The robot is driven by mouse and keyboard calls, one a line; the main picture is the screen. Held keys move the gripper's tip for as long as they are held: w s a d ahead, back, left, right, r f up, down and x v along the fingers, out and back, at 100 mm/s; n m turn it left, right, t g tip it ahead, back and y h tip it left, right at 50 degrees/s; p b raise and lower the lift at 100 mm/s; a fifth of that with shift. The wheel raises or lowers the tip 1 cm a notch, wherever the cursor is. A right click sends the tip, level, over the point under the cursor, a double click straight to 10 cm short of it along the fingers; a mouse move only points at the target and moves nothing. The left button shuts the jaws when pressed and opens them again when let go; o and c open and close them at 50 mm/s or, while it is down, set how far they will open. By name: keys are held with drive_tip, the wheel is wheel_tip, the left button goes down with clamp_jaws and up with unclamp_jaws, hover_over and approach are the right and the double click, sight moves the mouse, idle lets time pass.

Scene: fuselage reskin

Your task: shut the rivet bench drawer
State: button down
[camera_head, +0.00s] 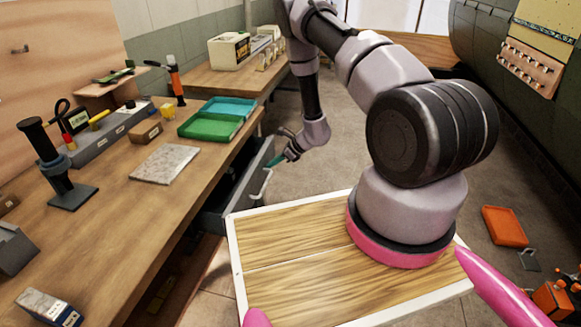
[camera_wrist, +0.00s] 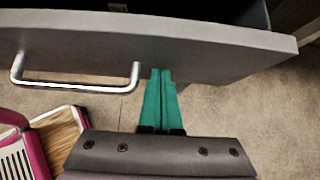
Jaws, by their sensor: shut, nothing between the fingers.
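The grey rivet bench drawer (camera_head: 240,187) stands pulled out from under the wooden workbench, its dark inside partly showing. Its silver bar handle (camera_head: 262,186) faces the aisle; in the wrist view the handle (camera_wrist: 78,88) is left of my fingers. My gripper (camera_head: 273,163) has its teal fingers together and empty. It is at the outer face of the drawer front, towards the far end. In the wrist view the fingertips (camera_wrist: 160,71) overlap the lower edge of the drawer front (camera_wrist: 215,50). I cannot tell whether they touch it.
Green and blue trays (camera_head: 208,126), a grey plate (camera_head: 165,164) and tools lie on the workbench (camera_head: 125,215). My own wood-topped base is close to the drawer's near side. An orange bin (camera_head: 504,226) is on the floor at right; the aisle floor beyond is clear.

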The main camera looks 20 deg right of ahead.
hover_over(243, 171)
drive_tip(key=shift+d, duration=0.35)
drive_tip(key=shift+a, duration=0.3)
